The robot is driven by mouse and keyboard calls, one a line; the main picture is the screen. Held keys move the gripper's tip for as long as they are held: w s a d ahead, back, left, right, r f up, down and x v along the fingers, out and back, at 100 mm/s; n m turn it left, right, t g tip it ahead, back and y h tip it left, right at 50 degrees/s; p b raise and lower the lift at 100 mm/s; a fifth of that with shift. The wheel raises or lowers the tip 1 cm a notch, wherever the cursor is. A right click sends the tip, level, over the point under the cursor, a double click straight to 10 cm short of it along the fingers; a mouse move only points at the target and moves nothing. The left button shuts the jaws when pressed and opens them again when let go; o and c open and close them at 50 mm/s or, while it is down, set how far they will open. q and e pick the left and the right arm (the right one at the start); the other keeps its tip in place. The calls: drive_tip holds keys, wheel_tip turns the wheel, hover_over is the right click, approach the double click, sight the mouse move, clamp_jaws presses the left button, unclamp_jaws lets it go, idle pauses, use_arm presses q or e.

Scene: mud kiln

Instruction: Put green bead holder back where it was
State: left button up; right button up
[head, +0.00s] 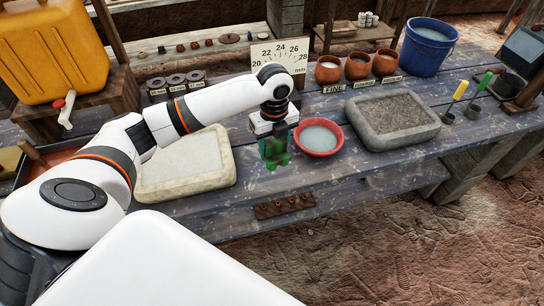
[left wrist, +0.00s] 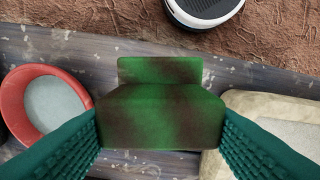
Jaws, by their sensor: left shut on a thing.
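My left gripper (head: 274,147) is shut on the green bead holder (head: 276,160), a blocky green piece with brown patches. It is at the front part of the blue-grey plank table (head: 300,185), just left of the red bowl (head: 318,137). In the left wrist view the holder (left wrist: 165,110) fills the space between the two teal ribbed fingers. Whether its underside touches the planks I cannot tell. The fingers hide part of it in the head view. My right gripper is not in view.
A pale stone slab tray (head: 187,183) lies left of the holder. A grey stone tray (head: 391,120) lies right of the bowl. A number card (head: 279,58), clay pots (head: 357,67) and a blue bucket (head: 428,47) stand behind. A brown strip (head: 285,206) shows at the front edge.

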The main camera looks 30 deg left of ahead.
use_arm(q)
drive_tip(key=w+a+r+m, duration=0.3)
drive_tip(key=m, duration=0.3)
wheel_tip(320, 180, down, 10)
drive_tip(key=shift+w+p, duration=0.1)
drive_tip(key=shift+p, duration=0.35)
drive_tip(key=shift+f, duration=0.15)
drive_tip(key=o, duration=1.1)
wheel_tip(320, 180, up, 12)
drive_tip(key=shift+d+r+b, duration=0.1)
drive_tip(key=shift+r+b, duration=0.1)
drive_tip(key=shift+b, duration=0.4)
drive_tip(key=shift+f, duration=0.1)
